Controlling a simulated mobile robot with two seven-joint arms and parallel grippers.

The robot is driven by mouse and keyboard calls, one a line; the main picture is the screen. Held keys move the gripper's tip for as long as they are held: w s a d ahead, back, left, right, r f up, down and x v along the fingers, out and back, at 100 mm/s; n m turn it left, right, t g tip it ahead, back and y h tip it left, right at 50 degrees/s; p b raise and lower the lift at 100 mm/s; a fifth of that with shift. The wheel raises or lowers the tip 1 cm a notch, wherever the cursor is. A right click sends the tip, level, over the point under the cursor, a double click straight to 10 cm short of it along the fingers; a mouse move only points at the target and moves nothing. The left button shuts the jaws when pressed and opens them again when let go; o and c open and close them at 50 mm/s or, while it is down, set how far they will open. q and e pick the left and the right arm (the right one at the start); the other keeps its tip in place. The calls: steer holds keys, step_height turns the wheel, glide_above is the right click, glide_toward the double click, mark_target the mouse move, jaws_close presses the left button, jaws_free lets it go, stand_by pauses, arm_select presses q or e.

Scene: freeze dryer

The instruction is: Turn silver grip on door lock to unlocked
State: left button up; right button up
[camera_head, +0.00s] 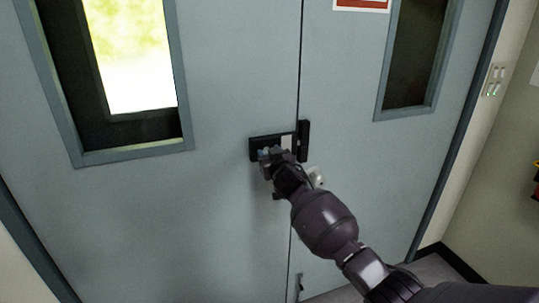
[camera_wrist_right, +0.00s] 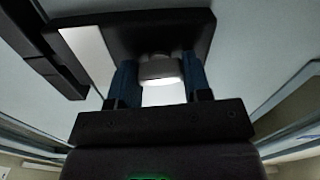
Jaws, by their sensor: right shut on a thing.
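The black door lock (camera_head: 259,143) is mounted on the grey double door beside the centre seam, with a white plate on its right part. In the right wrist view the lock body (camera_wrist_right: 120,35) fills the upper part. The silver grip (camera_wrist_right: 160,70) stands out from the lock, between the two blue-padded fingers. My right gripper (camera_head: 270,155) is at the lock. It also shows in the right wrist view (camera_wrist_right: 160,80), shut on the silver grip. The head view does not show the grip clearly behind the gripper. My left gripper is not in view.
A black catch (camera_head: 303,140) sits on the right door leaf across the seam. Both leaves have windows, a bright left one (camera_head: 130,50) and a dark right one (camera_head: 416,55). A wall switch panel (camera_head: 494,80) is at the right. The door face around the lock is flat and clear.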

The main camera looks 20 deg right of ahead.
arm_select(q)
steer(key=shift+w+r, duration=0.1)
arm_select(e)
steer(key=n, duration=0.2)
steer(key=shift+n, duration=0.3)
steer(key=n+p, duration=0.1)
steer(key=n, duration=0.8)
steer(key=shift+p, duration=0.4)
steer(key=shift+n, duration=1.2)
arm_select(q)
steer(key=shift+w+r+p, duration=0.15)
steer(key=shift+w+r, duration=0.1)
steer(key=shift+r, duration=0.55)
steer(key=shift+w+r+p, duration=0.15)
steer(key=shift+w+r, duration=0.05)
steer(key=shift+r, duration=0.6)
arm_select(e)
steer(key=shift+n, duration=1.1)
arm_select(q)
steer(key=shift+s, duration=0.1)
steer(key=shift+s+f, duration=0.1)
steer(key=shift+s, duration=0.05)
arm_select(e)
steer(key=o, duration=0.9)
